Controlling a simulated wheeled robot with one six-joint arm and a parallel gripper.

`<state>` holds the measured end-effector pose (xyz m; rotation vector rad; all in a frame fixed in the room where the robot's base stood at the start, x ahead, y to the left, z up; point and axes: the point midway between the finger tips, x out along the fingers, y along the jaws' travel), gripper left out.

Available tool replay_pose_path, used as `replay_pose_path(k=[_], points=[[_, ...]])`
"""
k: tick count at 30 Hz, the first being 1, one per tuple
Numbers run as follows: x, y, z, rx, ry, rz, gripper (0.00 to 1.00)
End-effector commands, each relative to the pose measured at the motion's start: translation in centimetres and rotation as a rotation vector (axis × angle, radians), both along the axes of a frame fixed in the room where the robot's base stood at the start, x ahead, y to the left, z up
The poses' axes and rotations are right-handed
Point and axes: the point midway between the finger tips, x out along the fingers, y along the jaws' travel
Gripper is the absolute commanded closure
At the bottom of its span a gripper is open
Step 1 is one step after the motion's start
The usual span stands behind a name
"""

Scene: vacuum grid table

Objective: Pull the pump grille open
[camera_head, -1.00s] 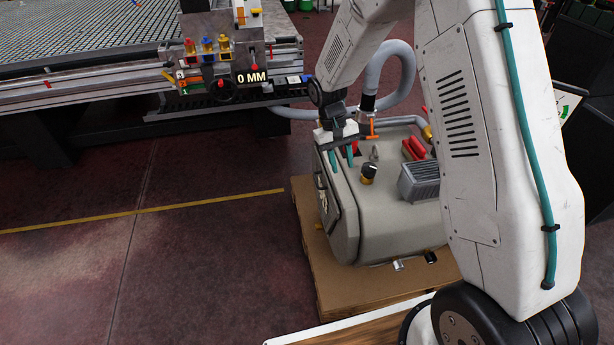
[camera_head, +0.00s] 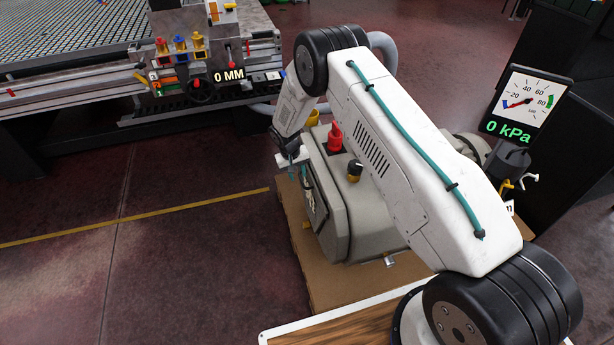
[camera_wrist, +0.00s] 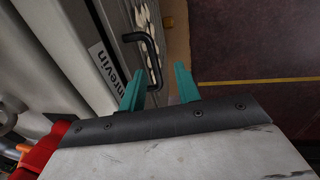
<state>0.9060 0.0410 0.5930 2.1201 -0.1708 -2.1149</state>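The pump (camera_head: 368,222) is a grey-beige rounded box. Its grille (camera_head: 326,205) is the panel on its left side, seen at a steep angle and looking closed. In the wrist view the grille panel (camera_wrist: 112,18) carries a black bar handle (camera_wrist: 151,55) beside a patterned opening. Nothing is gripped.
The pump stands on a brown pallet (camera_head: 345,290). A red part (camera_head: 335,137) and a black knob (camera_head: 354,171) stick up from its top. A gauge (camera_head: 525,100) reads 0 kPa at the right. The grid table (camera_head: 75,35) is at the back left. The floor left of the pump is clear.

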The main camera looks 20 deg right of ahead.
Motion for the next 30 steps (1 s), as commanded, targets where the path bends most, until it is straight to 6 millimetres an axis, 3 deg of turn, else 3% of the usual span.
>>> replay_pose_path(k=[6,16,20,23,24,26,30], points=[[0.0,-1.0,-2.5,0.001,0.000,-0.007,0.67],[0.0,-0.7,-2.9,0.001,0.001,-0.002,0.67],[0.0,-0.8,-2.9,0.001,0.000,-0.003,1.00],[0.0,-0.9,-2.9,0.001,0.001,-0.004,1.00],[0.0,-4.7,-2.8,0.000,0.002,-0.014,1.00],[0.0,-3.2,-2.9,-0.002,0.002,-0.012,1.00],[0.0,-2.3,-3.0,-0.020,0.003,-0.018,1.00]])
